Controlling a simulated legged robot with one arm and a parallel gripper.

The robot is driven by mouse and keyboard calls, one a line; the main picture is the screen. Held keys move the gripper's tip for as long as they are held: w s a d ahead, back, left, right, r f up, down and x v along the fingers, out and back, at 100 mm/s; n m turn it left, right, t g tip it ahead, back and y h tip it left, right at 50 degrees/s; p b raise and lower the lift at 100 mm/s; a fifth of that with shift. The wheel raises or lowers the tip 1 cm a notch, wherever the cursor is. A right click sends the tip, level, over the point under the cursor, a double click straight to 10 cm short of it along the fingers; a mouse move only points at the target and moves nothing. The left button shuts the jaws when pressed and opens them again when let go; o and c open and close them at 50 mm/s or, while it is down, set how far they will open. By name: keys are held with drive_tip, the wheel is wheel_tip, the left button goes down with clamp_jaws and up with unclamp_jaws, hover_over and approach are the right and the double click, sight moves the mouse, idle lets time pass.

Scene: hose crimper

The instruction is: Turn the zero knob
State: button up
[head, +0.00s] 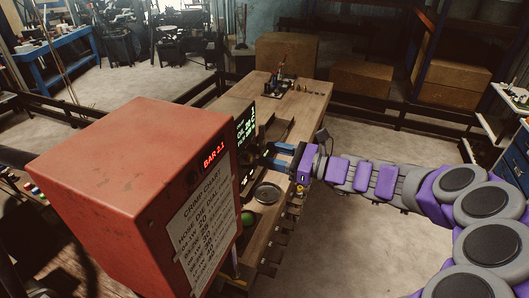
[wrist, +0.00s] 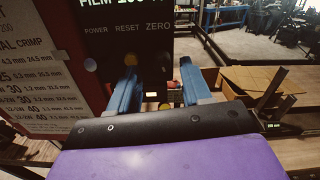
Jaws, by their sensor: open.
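The dark control panel (wrist: 188,45) fills the upper middle of the wrist view, with the printed labels POWER, RESET and ZERO. A pale round control sits below POWER and a yellow one below RESET. The zero knob's place, under the ZERO label (wrist: 158,26), is dark, and I cannot make out the knob clearly. My gripper (wrist: 158,65) is open, its two blue fingers pointing at the panel on either side of the area below ZERO. I see nothing held between them. In the head view my gripper (head: 268,154) is beside the panel's green display (head: 245,124).
The large red machine (head: 130,165) with the crimp chart (head: 205,225) stands left of my gripper and hides part of the panel. A round metal dish (head: 267,193) and a green button (head: 247,218) are below my gripper. The wooden bench (head: 300,105) extends behind.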

drive_tip(key=shift+w+d+r, duration=0.1)
drive_tip(key=shift+w+d, duration=0.1)
drive_tip(key=shift+w, duration=0.15)
drive_tip(key=shift+a, duration=1.05)
drive_tip(key=shift+c, duration=1.1)
drive_tip(key=shift+a, duration=0.1)
drive_tip(key=shift+c, duration=0.9)
drive_tip(key=shift+w+d, duration=0.1)
drive_tip(key=shift+d, duration=0.2)
drive_tip(key=shift+c, duration=1.4)
drive_tip(key=shift+d, duration=0.15)
clamp_jaws()
